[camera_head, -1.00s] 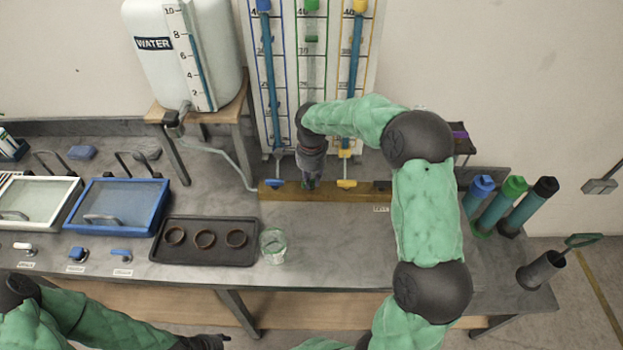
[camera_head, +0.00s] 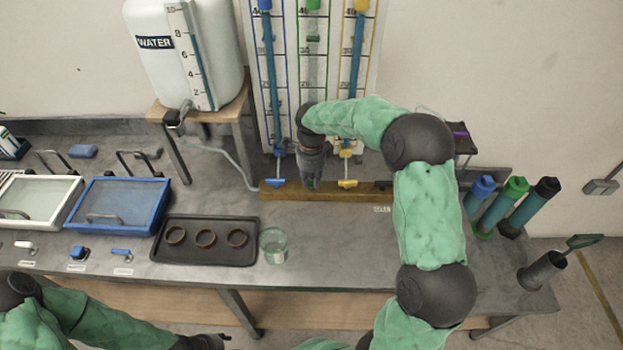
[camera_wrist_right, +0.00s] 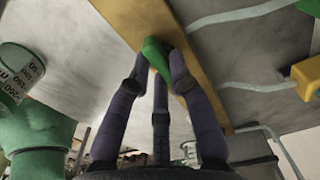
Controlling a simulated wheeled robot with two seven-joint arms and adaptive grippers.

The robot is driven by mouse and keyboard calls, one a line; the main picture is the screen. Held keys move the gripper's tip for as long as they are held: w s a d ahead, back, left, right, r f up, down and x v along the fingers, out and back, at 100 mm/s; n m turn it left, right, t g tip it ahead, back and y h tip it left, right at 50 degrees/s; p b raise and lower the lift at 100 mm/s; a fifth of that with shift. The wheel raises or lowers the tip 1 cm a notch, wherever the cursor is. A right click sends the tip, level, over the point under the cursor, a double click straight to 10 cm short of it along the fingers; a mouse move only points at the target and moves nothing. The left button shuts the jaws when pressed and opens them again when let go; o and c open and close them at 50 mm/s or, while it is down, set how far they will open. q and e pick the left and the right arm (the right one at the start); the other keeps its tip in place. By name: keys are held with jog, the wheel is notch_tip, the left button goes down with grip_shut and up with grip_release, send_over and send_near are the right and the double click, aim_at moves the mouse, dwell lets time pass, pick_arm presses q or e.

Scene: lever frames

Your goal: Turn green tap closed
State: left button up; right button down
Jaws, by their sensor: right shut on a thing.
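The green tap (camera_wrist_right: 156,50) is on the wooden rail, and my right gripper (camera_wrist_right: 158,70) is shut on it in the right wrist view. In the head view my right gripper (camera_head: 312,184) points down at the rail between the blue tap and the yellow tap, and it hides most of the green tap. The green-marked tube (camera_head: 313,60) stands above it on the board. My left gripper (camera_head: 205,342) is at the bottom edge of the head view, dark and small; its fingers are not clear enough to tell open from shut.
The wooden rail (camera_head: 365,188) bears a yellow tap (camera_head: 347,183) and a blue tap (camera_head: 275,182) beside my gripper. A glass beaker (camera_head: 273,246) and a black tray (camera_head: 207,258) with three brown rings stand in front. Capped tubes (camera_head: 514,190) stand at right.

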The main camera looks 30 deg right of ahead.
aim_at(312, 181)
jog(key=c, duration=1.1)
grip_release()
notch_tip(312, 181, up, 12)
jog(key=shift+r, duration=0.1)
